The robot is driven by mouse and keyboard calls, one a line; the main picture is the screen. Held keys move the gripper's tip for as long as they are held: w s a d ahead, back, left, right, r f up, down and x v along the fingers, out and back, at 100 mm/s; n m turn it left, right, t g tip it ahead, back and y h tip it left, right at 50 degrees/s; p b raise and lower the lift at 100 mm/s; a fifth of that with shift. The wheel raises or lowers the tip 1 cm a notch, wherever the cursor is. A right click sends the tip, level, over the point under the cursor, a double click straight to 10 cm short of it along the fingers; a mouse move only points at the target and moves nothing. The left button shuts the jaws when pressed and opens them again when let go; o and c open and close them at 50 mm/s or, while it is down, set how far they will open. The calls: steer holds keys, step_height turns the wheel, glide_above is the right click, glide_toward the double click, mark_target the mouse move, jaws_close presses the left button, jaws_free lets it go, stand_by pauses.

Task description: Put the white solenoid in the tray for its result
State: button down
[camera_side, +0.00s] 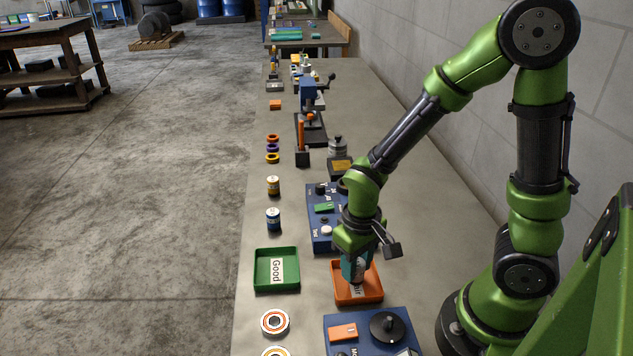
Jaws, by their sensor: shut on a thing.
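My gripper (356,280) points down over the orange tray (341,297) and is shut on a small whitish part, which I take to be the white solenoid (359,268). The fingers hide most of it. The fingertips look low, at or just above the tray's inside; I cannot tell whether the part touches the floor. The orange tray's label is partly covered by the gripper. The green tray (259,284), labelled "Good", stands to the left and is empty.
A blue unit (322,240) with knobs stands behind the orange tray, and another (368,329) in front of it. Blue (273,219) and yellow (273,185) cylinders stand behind the green tray. A ringed part (274,322) lies in front. A press (310,105) stands farther back.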

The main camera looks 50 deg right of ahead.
steer(key=shift+f, duration=0.4)
steer(key=shift+f, duration=0.1)
steer(key=c, duration=0.7)
jaws_free()
steer(key=shift+c, duration=0.2)
step_height(320, 180, up, 22)
steer(key=s+m+t+y, duration=0.1)
steer(key=s+t+y, duration=0.1)
steer(key=t, duration=0.5)
steer(key=shift+m, duration=0.4)
steer(key=shift+d, duration=0.1)
